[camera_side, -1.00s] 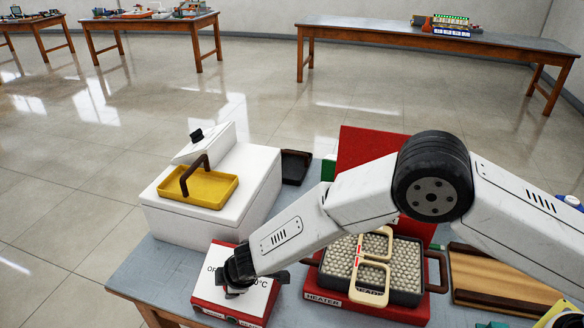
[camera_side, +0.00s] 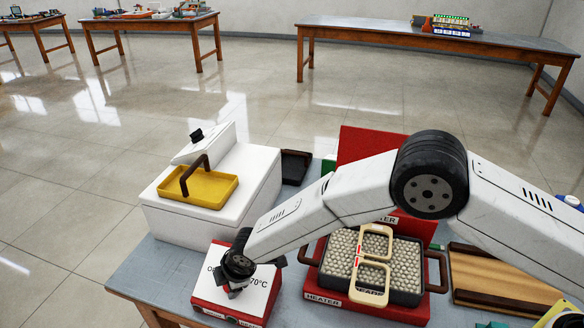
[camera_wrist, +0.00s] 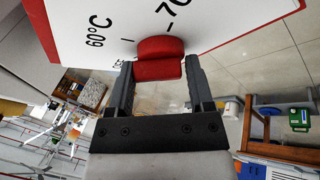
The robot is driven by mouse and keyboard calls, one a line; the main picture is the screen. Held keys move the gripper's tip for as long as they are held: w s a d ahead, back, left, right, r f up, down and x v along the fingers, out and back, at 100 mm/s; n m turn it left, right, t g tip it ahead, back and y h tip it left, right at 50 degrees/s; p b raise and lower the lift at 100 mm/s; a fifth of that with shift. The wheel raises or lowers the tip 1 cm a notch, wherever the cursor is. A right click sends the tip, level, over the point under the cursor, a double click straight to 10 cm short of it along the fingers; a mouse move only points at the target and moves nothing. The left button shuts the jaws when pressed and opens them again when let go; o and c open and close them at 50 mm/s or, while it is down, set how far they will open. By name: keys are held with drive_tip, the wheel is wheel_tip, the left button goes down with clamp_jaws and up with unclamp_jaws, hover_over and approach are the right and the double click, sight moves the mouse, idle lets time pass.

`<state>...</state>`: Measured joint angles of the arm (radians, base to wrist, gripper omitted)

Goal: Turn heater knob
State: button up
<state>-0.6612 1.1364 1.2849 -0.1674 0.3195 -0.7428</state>
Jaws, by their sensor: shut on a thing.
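The red heater knob (camera_wrist: 160,58) sits on the white face of the control box (camera_wrist: 80,30) in the wrist view. Black marks, with "60°C" and "70" readable, are printed around it. My gripper (camera_wrist: 159,72) has one dark finger on each side of the knob and is shut on it. In the side view the control box (camera_side: 258,300) is white-topped with red edges at the table's front. My gripper (camera_side: 236,290) reaches down onto it there and hides the knob and part of the print. "70°C" shows at its right.
The heater (camera_side: 318,299) with a bead-filled tray and cream eyeglass frames (camera_side: 372,270) stands just right of the box. A white unit (camera_side: 255,185) with a yellow tray (camera_side: 215,190) is behind it. Table free room is small, mainly at left front (camera_side: 150,280).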

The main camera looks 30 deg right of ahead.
drive_tip(key=shift+w+r+n+g, duration=0.3)
drive_tip(key=shift+w+n, duration=0.1)
drive_tip(key=shift+n, duration=0.3)
drive_tip(key=shift+f+n+g, duration=0.1)
drive_tip(key=shift+n+g, duration=1)
drive_tip(key=shift+n, duration=0.9)
drive_tip(key=shift+h, duration=0.3)
drive_tip(key=shift+a, duration=0.1)
drive_tip(key=o, duration=1)
drive_tip(key=shift+o, duration=1)
drive_tip(key=shift+s+f, duration=0.1)
drive_tip(key=shift+s, duration=0.05)
drive_tip(key=shift+s, duration=0.1)
